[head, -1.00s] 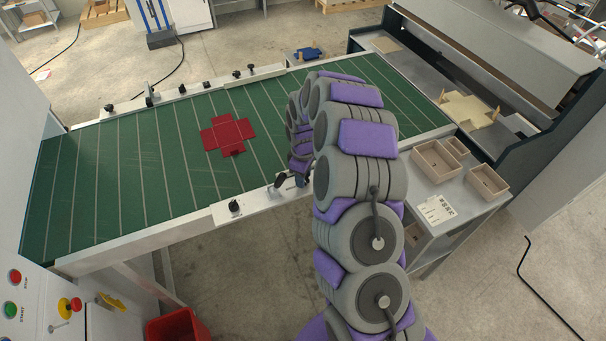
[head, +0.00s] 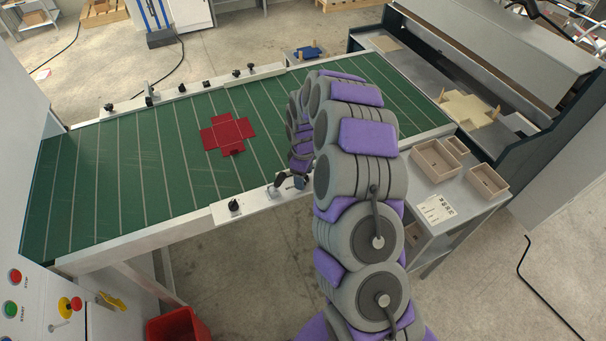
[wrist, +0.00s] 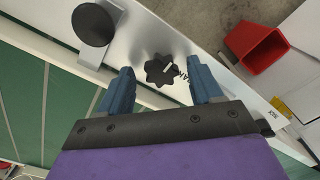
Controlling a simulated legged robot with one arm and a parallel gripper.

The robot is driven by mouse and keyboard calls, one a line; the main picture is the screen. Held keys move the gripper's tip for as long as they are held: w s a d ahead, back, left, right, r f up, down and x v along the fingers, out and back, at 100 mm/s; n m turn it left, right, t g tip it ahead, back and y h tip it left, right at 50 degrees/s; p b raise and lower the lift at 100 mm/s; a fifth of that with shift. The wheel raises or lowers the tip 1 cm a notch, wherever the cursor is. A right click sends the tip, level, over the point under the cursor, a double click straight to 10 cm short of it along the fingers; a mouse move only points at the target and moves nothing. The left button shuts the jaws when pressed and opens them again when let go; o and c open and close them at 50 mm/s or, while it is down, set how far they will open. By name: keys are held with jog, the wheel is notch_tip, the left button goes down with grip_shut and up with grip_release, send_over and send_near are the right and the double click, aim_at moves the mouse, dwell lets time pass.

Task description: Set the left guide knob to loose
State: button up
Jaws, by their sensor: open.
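A black lobed knob (wrist: 160,70) with a pale pointer mark sits on the light metal guide rail (wrist: 190,45) in the wrist view. I cannot tell the depth gap.
A black disc on a bracket (wrist: 93,24) is beside the knob. The green belt (head: 110,175) carries a red cross-shaped blank (head: 227,134). More knobs line the far rail (head: 190,88). A red bin (head: 178,326) stands below; wooden trays (head: 436,160) are at right.

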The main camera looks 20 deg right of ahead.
jog(key=shift+r, duration=0.1)
notch_tip(320, 180, up, 17)
jog(key=p, duration=0.1)
dwell(0.5)
dwell(0.3)
jog(key=s+a+r+m+b, duration=0.1)
jog(key=s+a+r+m, duration=0.15)
jog(key=s, duration=0.65)
jog(key=s+a+r+m+b, duration=0.15)
jog(key=s+r, duration=0.25)
jog(key=s, duration=0.5)
jog(key=s+f+m+g+b, duration=0.1)
jog(key=s+m, duration=0.5)
jog(key=s, duration=1.7)
jog(key=shift+s+f+g+b, duration=0.2)
jog(key=shift+f+g+b, duration=0.2)
jog(key=shift+f+b, duration=0.3)
